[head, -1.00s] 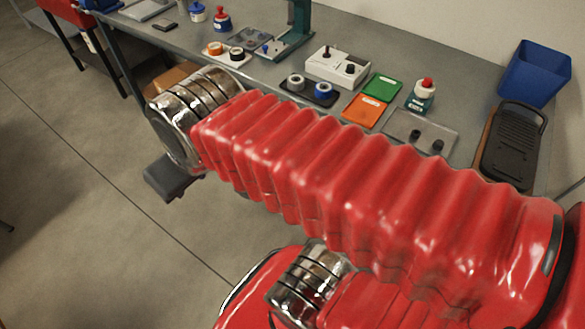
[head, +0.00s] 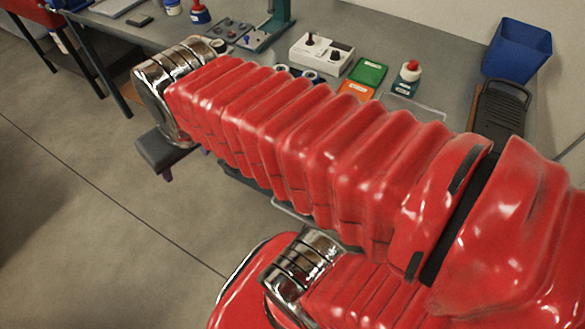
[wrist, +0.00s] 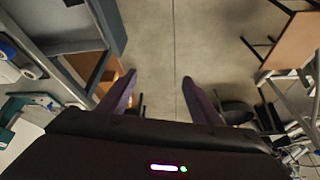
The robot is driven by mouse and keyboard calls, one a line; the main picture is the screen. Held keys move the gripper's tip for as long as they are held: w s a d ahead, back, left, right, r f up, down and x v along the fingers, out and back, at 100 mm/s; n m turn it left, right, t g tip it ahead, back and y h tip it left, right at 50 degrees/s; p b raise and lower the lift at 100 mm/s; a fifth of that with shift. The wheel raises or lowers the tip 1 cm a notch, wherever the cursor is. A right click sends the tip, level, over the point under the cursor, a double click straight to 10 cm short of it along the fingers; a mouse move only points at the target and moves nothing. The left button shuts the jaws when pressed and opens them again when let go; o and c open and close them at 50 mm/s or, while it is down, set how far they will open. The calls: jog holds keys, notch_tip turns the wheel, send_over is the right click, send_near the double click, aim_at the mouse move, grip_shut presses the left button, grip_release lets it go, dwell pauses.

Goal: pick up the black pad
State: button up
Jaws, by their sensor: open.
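A black ridged pad (head: 498,119) with a rounded, loop-like end lies on a brown board at the right end of the grey bench in the head view. It is behind my red arm, and its lower part is hidden by the arm. My gripper (head: 168,158) shows as a dark block below the chrome wrist at the left, far from the pad and off the bench's front edge. In the wrist view, my gripper (wrist: 159,78) has its two dark fingers spread, with nothing between them, over grey floor. The pad is not seen in the wrist view.
A blue bin (head: 517,52) stands behind the pad against the wall. A red-topped bottle (head: 406,78), a green tray (head: 368,72) and a white control box (head: 322,54) stand on the bench behind my arm. The floor (head: 80,230) at left is clear.

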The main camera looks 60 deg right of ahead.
jog(key=shift+o, duration=1.1)
jog(key=w+d+f+m+g, duration=0.1)
jog(key=w+d+f+m, duration=0.1)
jog(key=d, duration=0.6)
jog(key=shift+d+f+m+g+h, duration=0.25)
jog(key=shift+f+m+g+h, duration=0.15)
jog(key=shift+f+m, duration=0.65)
jog(key=s+d+f+m+g, duration=0.1)
jog(key=s+d+f+m, duration=0.2)
jog(key=d, duration=0.6)
jog(key=s+d+f+m+g+y, duration=0.1)
jog(key=s+d+f+m+g, duration=0.1)
jog(key=d+f+m, duration=0.5)
jog(key=s+d+f, duration=0.1)
jog(key=d+f, duration=0.1)
jog(key=d, duration=0.1)
jog(key=shift+d+f, duration=0.3)
jog(key=shift+f, duration=0.1)
jog(key=shift+m, duration=0.25)
jog(key=shift+f, duration=4.25)
jog(key=shift+f, duration=0.15)
jog(key=shift+s+f, duration=0.1)
jog(key=shift+f, duration=2.35)
